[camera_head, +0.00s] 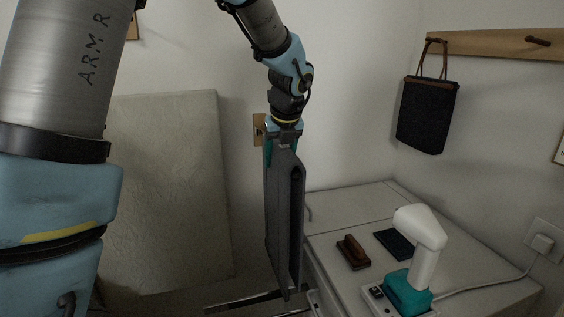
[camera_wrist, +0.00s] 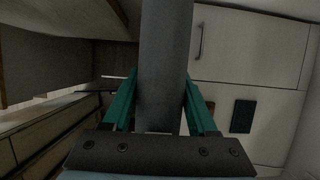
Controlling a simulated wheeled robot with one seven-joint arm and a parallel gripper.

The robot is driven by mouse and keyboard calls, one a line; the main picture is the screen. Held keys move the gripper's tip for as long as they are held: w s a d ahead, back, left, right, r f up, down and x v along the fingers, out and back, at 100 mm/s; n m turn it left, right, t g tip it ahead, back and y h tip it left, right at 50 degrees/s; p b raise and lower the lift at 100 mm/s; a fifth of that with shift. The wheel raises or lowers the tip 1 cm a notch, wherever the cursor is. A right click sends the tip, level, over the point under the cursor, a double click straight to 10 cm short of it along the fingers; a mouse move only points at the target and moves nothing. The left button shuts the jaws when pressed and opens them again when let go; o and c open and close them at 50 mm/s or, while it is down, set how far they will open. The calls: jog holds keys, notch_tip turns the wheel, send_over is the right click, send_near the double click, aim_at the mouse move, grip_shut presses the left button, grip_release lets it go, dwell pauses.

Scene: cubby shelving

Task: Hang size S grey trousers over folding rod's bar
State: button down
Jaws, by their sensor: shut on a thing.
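The grey trousers (camera_head: 283,215) hang down folded from my gripper (camera_head: 284,135) in the head view. The gripper is shut on their upper end. In the wrist view the grey trousers (camera_wrist: 165,60) run between the two teal fingers (camera_wrist: 160,100). No size label is readable. A thin metal bar (camera_head: 245,301) shows low in the head view, beside and below the trousers' lower end; it may be part of the folding rod. The trousers' bottom end is close to it in the picture, but I cannot tell whether they touch.
A white cabinet (camera_head: 360,213) stands at the right, with a brown brush (camera_head: 353,252), a dark flat item (camera_head: 394,244) and a white steamer on a teal base (camera_head: 409,293). A dark bag (camera_head: 427,115) hangs from a wall rail (camera_head: 500,44). A padded board (camera_head: 170,190) leans at the left.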

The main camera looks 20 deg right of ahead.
jog(key=shift+w+d, duration=0.15)
jog(key=shift+w, duration=0.9)
jog(key=shift+w+d, duration=0.1)
jog(key=shift+w, duration=0.9)
jog(key=shift+f, duration=0.45)
jog(key=shift+c, duration=0.5)
grip_release()
jog(key=shift+f, duration=0.1)
